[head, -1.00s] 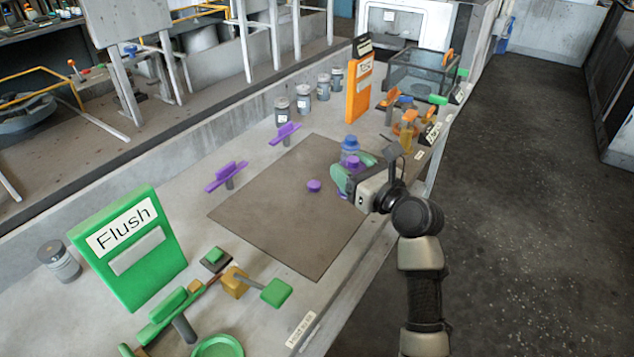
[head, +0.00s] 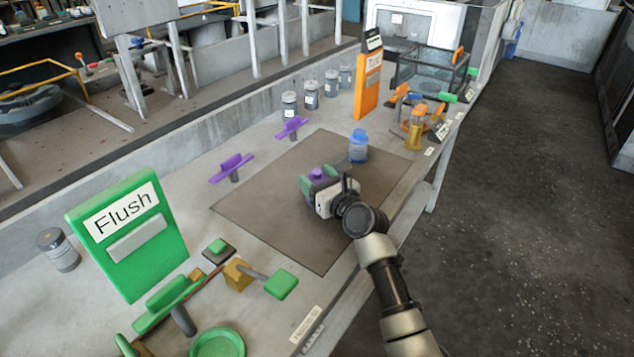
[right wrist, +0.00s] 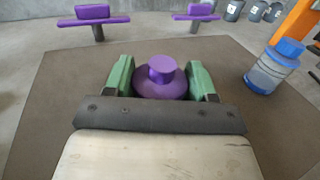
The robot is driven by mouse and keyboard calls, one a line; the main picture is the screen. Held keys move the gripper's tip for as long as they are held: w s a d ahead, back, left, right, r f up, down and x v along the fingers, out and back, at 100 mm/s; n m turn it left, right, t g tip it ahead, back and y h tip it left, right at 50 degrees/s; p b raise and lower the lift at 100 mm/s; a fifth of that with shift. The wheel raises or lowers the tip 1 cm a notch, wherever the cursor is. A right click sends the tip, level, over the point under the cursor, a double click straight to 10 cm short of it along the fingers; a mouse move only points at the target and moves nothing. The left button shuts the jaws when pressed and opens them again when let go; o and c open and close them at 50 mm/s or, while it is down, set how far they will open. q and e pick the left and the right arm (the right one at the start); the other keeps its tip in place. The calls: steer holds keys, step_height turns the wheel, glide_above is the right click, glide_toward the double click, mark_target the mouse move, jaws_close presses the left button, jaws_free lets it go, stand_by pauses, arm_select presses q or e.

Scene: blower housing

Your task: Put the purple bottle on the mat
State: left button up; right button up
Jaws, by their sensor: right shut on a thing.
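My right gripper (head: 318,183) is over the middle of the dark brown mat (head: 255,225). Its green fingers are shut on the purple bottle (head: 317,174), whose round purple top and raised knob show between them. The bottle also shows between the fingers in the right wrist view (right wrist: 161,78). It looks upright. Its lower part is hidden, so I cannot tell whether it touches the mat. A blue bottle (head: 358,149) stands on the mat's far right part. My left gripper is not in view.
Two purple-handled levers (head: 232,168) (head: 293,128) stand beyond the mat's left edge. Grey jars (head: 311,97) and an orange panel (head: 368,84) are behind. A green "Flush" panel (head: 128,235) and green levers are at the front left. The mat's near part is clear.

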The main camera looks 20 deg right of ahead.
steer(key=o, duration=1.1)
steer(key=shift+c, duration=0.2)
steer(key=shift+r, duration=0.15)
steer(key=p+v, duration=0.1)
steer(key=v, duration=1.1)
